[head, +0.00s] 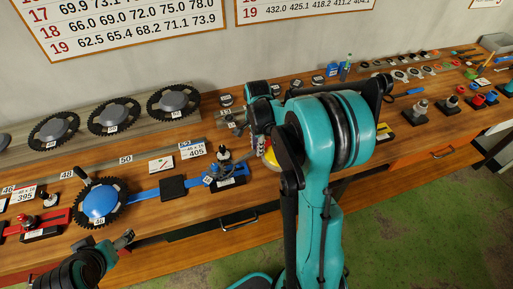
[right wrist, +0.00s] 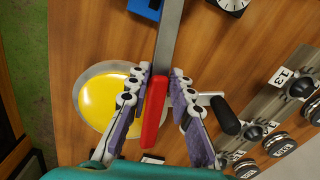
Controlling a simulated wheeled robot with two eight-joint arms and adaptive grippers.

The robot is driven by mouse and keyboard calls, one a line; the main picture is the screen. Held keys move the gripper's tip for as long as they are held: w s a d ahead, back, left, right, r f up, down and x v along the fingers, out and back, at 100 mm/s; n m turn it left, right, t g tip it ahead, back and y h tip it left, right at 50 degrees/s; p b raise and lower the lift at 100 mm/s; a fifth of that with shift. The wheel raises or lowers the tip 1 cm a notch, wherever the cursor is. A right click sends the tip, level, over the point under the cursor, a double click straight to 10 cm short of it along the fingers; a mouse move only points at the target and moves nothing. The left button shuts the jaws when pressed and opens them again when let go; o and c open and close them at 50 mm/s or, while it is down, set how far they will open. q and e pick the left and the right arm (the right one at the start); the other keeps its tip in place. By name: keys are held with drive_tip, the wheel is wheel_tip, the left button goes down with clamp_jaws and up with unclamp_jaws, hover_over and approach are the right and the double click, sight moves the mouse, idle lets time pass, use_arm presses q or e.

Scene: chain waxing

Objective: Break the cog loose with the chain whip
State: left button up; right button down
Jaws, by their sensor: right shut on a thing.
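In the right wrist view, my right gripper (right wrist: 160,95) is shut on the red handle (right wrist: 152,115) of a bar-like tool, seemingly the chain whip. Its grey steel bar (right wrist: 169,38) runs up out of the frame; no chain shows. A yellow disc with a grey rim (right wrist: 103,101) lies behind the left finger, and a black crank-like handle (right wrist: 225,114) sticks out right of the fingers. I cannot tell which part is the cog. In the head view, my right arm hides most of this spot; part of the yellow disc (head: 270,155) shows. My left gripper (head: 122,240) is low at the left, away from the bench things.
A blue disc on a toothed ring (head: 100,203) and a blue stand with a dark post (head: 226,172) are left on the wooden bench. Several chainrings (head: 114,114) line the back. Small parts crowd the right side. The bench's front edge is near my left gripper.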

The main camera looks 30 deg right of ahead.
drive_tip(key=shift+s+a+r, duration=0.1)
drive_tip(key=shift+s+a, duration=0.25)
drive_tip(key=shift+s, duration=0.4)
drive_tip(key=shift+r, duration=0.1)
drive_tip(key=shift+d+r+p, duration=0.1)
drive_tip(key=shift+r+p, duration=0.1)
drive_tip(key=shift+p, duration=0.1)
drive_tip(key=shift+r+p, duration=0.55)
drive_tip(key=shift+r, duration=0.25)
use_arm(q)
drive_tip(key=r, duration=0.1)
drive_tip(key=r+p, duration=0.2)
drive_tip(key=shift+s+a+r, duration=0.25)
drive_tip(key=shift+s+r, duration=0.05)
drive_tip(key=shift+s, duration=0.05)
use_arm(e)
wheel_tip(320, 180, up, 3)
drive_tip(key=shift+f, duration=0.1)
drive_tip(key=shift+m, duration=0.3)
